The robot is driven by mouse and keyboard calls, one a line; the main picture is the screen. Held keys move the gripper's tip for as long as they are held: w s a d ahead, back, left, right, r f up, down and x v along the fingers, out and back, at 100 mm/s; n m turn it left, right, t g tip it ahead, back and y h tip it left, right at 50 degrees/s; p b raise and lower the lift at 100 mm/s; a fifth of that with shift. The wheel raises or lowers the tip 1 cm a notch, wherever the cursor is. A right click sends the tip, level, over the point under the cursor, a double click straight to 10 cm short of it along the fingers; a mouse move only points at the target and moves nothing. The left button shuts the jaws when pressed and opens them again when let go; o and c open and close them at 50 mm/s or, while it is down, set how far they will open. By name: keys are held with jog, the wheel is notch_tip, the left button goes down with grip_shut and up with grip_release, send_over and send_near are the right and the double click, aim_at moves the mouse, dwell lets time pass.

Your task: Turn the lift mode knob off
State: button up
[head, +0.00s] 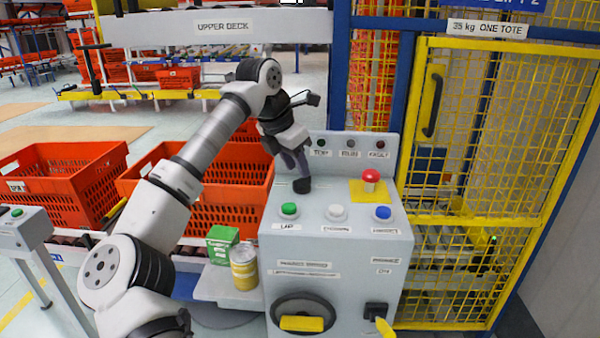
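A grey control box (310,247) stands at the centre. On its front is a large round black dial with a yellow bar handle (302,323), lying nearly level. To its right is a smaller black switch (376,310) with a yellow lever (385,328) angled down to the right. The small labels are too blurred for me to tell which is the lift mode knob. My gripper (301,184) points down over the back left of the box top, above and away from both controls. Its fingertips overlap in this view, so its opening is hidden. I see nothing held.
The box top carries green (290,209), white (337,212) and blue (383,212) buttons and a red mushroom button (371,177). A green carton (222,244) and yellow can (244,266) stand left. A yellow mesh gate (500,130) is at right; orange totes (62,180) are at left.

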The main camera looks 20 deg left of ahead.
aim_at(300, 179)
jog(key=shift+x, duration=1.9)
grip_shut()
